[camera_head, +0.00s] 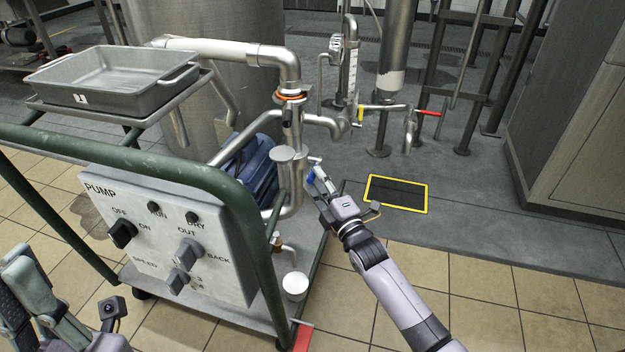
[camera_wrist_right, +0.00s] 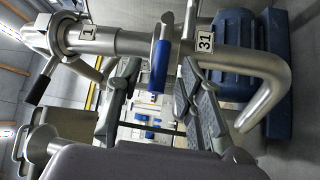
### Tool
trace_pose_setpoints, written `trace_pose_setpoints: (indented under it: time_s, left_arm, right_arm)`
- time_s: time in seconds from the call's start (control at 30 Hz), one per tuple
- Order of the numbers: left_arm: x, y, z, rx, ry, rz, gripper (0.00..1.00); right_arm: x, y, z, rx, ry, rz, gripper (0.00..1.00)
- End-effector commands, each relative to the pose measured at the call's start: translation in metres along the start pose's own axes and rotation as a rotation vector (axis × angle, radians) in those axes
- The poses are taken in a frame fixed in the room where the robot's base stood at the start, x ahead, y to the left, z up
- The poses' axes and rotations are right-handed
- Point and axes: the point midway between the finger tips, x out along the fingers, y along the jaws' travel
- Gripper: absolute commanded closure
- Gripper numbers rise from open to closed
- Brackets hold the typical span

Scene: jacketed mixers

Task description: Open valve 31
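Valve 31 shows in the right wrist view as a blue lever handle (camera_wrist_right: 160,65) on a steel pipe, beside a tag reading 31 (camera_wrist_right: 205,42). In the head view a small bit of the blue handle (camera_head: 310,176) shows at the tips of my right gripper (camera_head: 319,182). In the right wrist view, the two fingers of my right gripper (camera_wrist_right: 158,100) stand apart, with the blue handle lined up between them. I see no grip on it, and its exact depth is unclear. My left gripper (camera_head: 28,290) is at the lower left, away from the valve; its fingertip gap is unclear.
A pump cart with a green rail (camera_head: 245,215) and control panel (camera_head: 165,240) stands at left, bearing a grey tray (camera_head: 112,75). A blue motor (camera_head: 255,170) sits behind the panel. Yellow (camera_head: 360,115) and red (camera_head: 428,113) valve handles are farther back. Floor at right is clear.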

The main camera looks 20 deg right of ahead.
Motion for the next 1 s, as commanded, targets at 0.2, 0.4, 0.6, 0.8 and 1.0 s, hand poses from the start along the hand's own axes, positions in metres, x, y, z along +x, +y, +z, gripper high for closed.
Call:
trace_pose_setpoints:
  time_s: [0.2,0.4,0.6,0.8,1.0]
  left_arm:
    - [-0.001,0.0,0.003,0.003,0.02,0.011,1.0]
    - [0.001,0.0,0.004,0.003,0.025,0.014,1.0]
    - [0.002,0.0,0.003,0.003,0.026,0.014,1.0]
    - [0.002,0.0,0.003,0.003,0.027,0.013,1.0]
    - [0.002,0.0,0.003,0.003,0.026,0.01,1.0]
  right_arm:
    - [0.026,-0.001,0.0,0.001,0.001,0.001,0.65]
    - [0.031,0.0,-0.001,0.0,0.0,0.0,0.65]
    - [0.031,0.0,-0.001,0.001,0.0,0.0,0.67]
    - [0.031,0.0,0.0,0.001,0.0,0.0,0.81]
    - [0.031,0.0,0.0,0.001,0.0,0.0,0.94]
